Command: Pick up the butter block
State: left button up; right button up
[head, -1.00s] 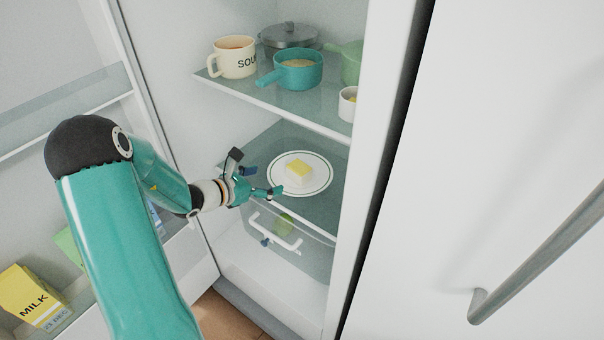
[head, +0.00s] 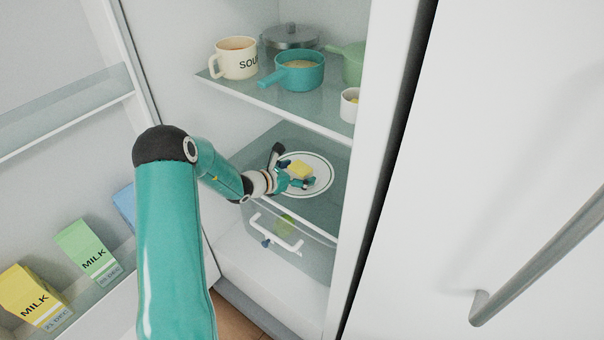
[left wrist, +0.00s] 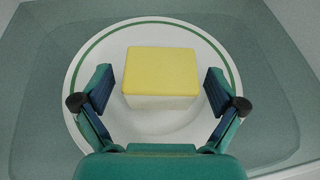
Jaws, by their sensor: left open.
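The butter block (head: 300,169) is yellow on top with a pale lower part. It sits on a white plate with a green ring (head: 321,186) on the lower fridge shelf. My left gripper (head: 292,171) is open at the butter, over the plate. In the left wrist view the butter block (left wrist: 160,78) lies centred ahead, between the two spread fingers (left wrist: 160,92). A gap shows on each side, so neither finger touches it. My right gripper is not in view.
The upper glass shelf (head: 285,105) holds a soup mug (head: 234,59), a teal pan (head: 296,72) and other pots above the butter. A clear drawer with a white handle (head: 275,233) is below. Milk cartons (head: 86,248) stand in the door at left.

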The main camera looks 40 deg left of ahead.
pick_arm(q)
jog(key=shift+w+f, duration=0.15)
jog(key=shift+w, duration=0.25)
jog(key=shift+c, duration=0.2)
jog(key=c, duration=1.3)
